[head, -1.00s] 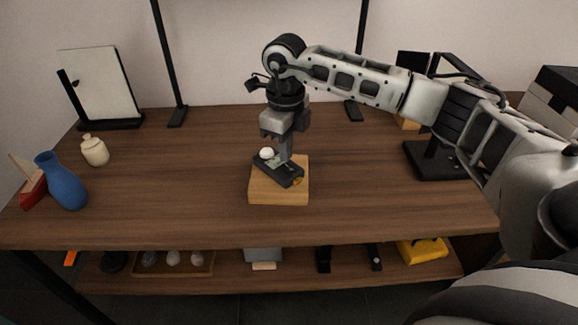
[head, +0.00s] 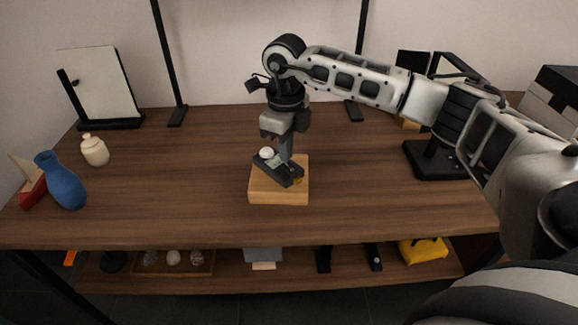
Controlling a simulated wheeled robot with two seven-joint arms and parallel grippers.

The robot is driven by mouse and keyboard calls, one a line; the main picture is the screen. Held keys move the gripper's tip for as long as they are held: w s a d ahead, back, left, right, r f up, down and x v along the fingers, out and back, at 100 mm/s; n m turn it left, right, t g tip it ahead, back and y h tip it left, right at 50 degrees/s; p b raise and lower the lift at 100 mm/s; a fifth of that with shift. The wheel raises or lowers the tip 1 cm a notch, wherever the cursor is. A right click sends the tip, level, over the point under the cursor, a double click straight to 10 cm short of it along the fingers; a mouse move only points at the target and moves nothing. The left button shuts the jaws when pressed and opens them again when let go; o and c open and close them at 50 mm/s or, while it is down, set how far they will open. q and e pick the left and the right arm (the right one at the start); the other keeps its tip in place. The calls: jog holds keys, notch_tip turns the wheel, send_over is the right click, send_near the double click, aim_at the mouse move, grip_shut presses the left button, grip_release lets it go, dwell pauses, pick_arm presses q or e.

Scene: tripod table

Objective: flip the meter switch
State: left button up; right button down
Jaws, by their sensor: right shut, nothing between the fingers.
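The meter (head: 270,164) is a small dark device with a pale dome and a light face. It lies at a slant on a light wooden block (head: 278,191) in the middle of the table. My right gripper (head: 286,160) points straight down over the meter, shut and empty, with its fingertips at or very near the meter's top. I cannot tell whether they touch it. The fingers hide part of the meter, and the switch cannot be made out clearly. My left gripper is not in view.
A blue vase (head: 64,182), a cream jar (head: 94,150) and a small red-hulled boat (head: 30,186) stand at the left. A white panel on a black stand (head: 100,85) is behind them. A black stand (head: 432,160) is at the right. The table (head: 180,205) is clear around the block.

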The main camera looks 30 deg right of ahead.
aim_at(286, 165)
jog(key=shift+f+b, duration=0.6)
jog(key=shift+f, duration=0.4)
dwell(0.3)
jog(key=shift+r+p, duration=2.65)
jog(key=shift+r, duration=0.95)
jog(key=shift+a+f, duration=0.1)
